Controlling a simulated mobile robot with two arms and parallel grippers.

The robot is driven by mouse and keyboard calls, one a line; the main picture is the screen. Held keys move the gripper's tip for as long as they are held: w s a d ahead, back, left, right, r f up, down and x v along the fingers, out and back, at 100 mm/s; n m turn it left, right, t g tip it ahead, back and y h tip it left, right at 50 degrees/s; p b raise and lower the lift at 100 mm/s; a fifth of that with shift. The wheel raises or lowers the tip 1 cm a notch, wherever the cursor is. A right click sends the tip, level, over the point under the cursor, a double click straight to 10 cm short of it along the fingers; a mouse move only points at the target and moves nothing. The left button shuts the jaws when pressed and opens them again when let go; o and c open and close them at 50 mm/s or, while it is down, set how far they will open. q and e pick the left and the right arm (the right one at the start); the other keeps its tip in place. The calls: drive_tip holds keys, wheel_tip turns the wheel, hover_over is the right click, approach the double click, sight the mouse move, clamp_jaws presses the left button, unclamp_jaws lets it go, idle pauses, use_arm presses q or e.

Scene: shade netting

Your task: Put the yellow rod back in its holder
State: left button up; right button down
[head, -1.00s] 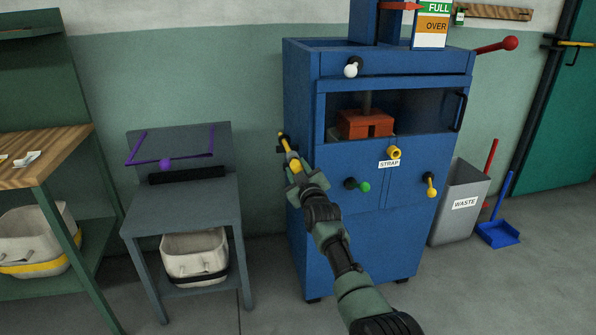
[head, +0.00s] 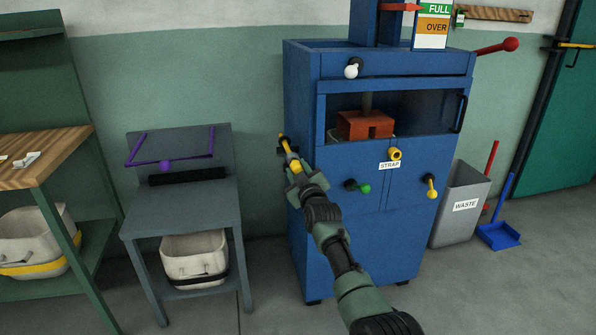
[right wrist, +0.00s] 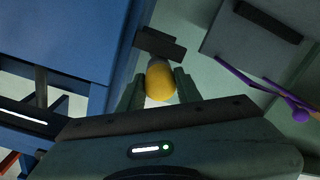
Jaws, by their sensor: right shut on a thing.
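The yellow rod (head: 287,147) is in my right gripper (head: 294,168), at the left side of the blue machine. In the right wrist view the rod's rounded yellow end (right wrist: 161,82) sits between the two fingers of my right gripper (right wrist: 159,94), which are shut on it. A dark bracket (right wrist: 160,45), which looks like the holder, lies just beyond the rod, close to the machine's side. In the head view a dark piece (head: 281,138) shows at the rod's far end. I cannot tell whether the rod is seated in it. My left gripper is not in view.
The blue machine (head: 350,220) stands right of the rod, with several knobs and a red-handled lever (head: 497,45). A grey stand (head: 185,212) with a purple frame is to the left. A waste bin (head: 462,205) is at the right. Wall space between stand and machine is clear.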

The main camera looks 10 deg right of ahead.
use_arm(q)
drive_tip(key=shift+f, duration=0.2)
use_arm(e)
drive_tip(key=shift+w+a+f, duration=0.1)
drive_tip(key=shift+w+f, duration=0.05)
drive_tip(key=shift+f, duration=0.15)
drive_tip(key=shift+w+r+b, duration=0.1)
drive_tip(key=shift+w+b, duration=0.3)
drive_tip(key=shift+b, duration=0.4)
drive_tip(key=c, duration=0.9)
unclamp_jaws()
drive_tip(key=shift+w+r, duration=0.1)
drive_tip(key=shift+r, duration=0.05)
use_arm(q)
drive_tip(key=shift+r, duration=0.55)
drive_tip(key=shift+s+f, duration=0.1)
